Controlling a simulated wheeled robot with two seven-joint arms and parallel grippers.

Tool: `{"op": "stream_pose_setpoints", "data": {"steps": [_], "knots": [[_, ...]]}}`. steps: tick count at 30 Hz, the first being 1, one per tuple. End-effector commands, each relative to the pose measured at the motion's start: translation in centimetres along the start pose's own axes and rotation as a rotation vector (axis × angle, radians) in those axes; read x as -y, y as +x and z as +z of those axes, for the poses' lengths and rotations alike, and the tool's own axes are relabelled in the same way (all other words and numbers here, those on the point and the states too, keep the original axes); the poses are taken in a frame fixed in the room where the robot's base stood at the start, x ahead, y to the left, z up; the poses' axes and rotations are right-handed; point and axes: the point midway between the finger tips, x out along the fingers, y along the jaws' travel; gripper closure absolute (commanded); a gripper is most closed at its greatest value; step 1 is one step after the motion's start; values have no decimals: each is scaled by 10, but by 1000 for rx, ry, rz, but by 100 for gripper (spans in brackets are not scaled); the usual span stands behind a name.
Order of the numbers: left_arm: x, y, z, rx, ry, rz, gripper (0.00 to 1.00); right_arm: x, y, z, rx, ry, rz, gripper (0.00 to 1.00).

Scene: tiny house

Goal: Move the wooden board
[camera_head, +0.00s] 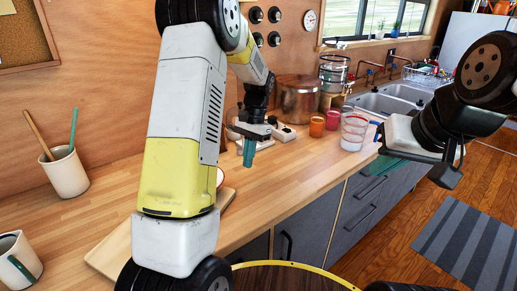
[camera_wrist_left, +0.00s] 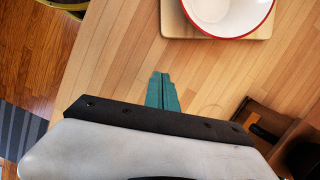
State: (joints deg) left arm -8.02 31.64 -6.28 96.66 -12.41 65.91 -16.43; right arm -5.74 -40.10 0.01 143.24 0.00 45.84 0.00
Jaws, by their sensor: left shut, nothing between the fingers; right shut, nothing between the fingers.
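The wooden board (camera_head: 112,254) lies flat on the counter at the lower left of the head view, largely hidden behind my left arm. In the left wrist view the board (camera_wrist_left: 170,22) is at the top edge, with a white red-rimmed bowl (camera_wrist_left: 218,14) resting on it. In the head view only a sliver of the bowl (camera_head: 220,177) shows past my arm. My left gripper (camera_head: 248,160) is shut and empty above the counter, apart from the board; its teal fingers also show in the left wrist view (camera_wrist_left: 161,80). My right gripper (camera_head: 374,166) is shut and empty at the right, near the counter's front edge.
A utensil crock (camera_head: 66,177) and a mug (camera_head: 16,262) stand on the left. A pot (camera_head: 299,100), orange cups (camera_head: 317,126) and a clear container (camera_head: 354,133) stand farther back, before the sink (camera_head: 384,102). The counter's front middle (camera_head: 290,180) is clear.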

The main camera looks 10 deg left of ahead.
Motion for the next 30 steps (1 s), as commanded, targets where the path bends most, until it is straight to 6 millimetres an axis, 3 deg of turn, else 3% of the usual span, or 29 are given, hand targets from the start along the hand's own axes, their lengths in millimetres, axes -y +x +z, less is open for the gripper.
{"op": "stream_pose_setpoints", "data": {"steps": [8,15,30], "knots": [[-1,61,1,4,-1,2,100,0,0,0,0,0,0,100],[0,67,33,0,-2,1,100,0,0,0,0,0,0,100],[0,69,42,0,-1,1,100,0,0,0,0,0,0,100]]}}
